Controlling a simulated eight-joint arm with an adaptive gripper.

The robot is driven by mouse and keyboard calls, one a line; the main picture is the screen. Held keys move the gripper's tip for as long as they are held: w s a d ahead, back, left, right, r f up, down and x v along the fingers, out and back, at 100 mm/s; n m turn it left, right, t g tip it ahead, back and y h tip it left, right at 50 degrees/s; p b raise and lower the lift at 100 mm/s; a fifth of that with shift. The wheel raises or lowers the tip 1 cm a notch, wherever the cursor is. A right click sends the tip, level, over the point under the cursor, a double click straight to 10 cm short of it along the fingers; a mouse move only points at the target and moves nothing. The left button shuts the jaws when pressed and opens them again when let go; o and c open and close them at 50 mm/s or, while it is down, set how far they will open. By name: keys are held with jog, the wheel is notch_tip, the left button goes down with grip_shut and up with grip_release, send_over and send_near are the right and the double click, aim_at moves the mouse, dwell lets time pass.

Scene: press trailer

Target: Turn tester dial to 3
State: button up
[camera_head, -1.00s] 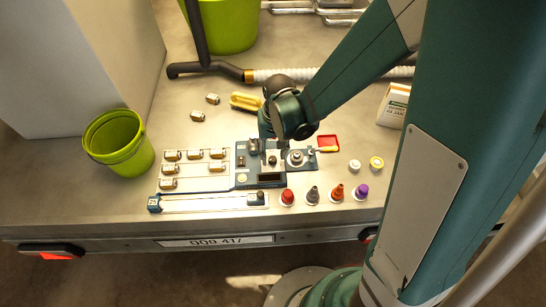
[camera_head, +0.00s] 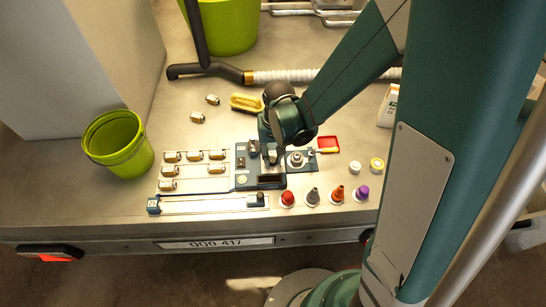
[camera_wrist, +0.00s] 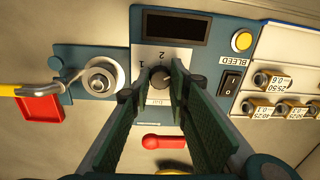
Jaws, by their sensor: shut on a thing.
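The tester (camera_head: 242,170) is a dark blue panel on the trailer bed, and it also shows in the wrist view (camera_wrist: 205,58). Its dial (camera_wrist: 159,80) is a dark round knob on a white plate. The printed numbers 1 and 2 show beside the knob; a 3 is not visible. My gripper (camera_wrist: 166,82) is over the plate, shut on the dial, with one green-padded finger on each side of it. The fingers hide part of the plate. In the head view my wrist hides the dial and fingertips.
Several coloured nozzles (camera_head: 288,198) stand in front.

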aim_at(275, 159)
jog(key=shift+n, duration=0.6)
jog(key=o, duration=0.9)
jog(key=shift+r, duration=0.15)
jog(key=shift+d+r, duration=0.15)
jog(key=shift+r, duration=2.8)
jog(key=shift+d+r, duration=0.15)
jog(key=shift+r, duration=2.75)
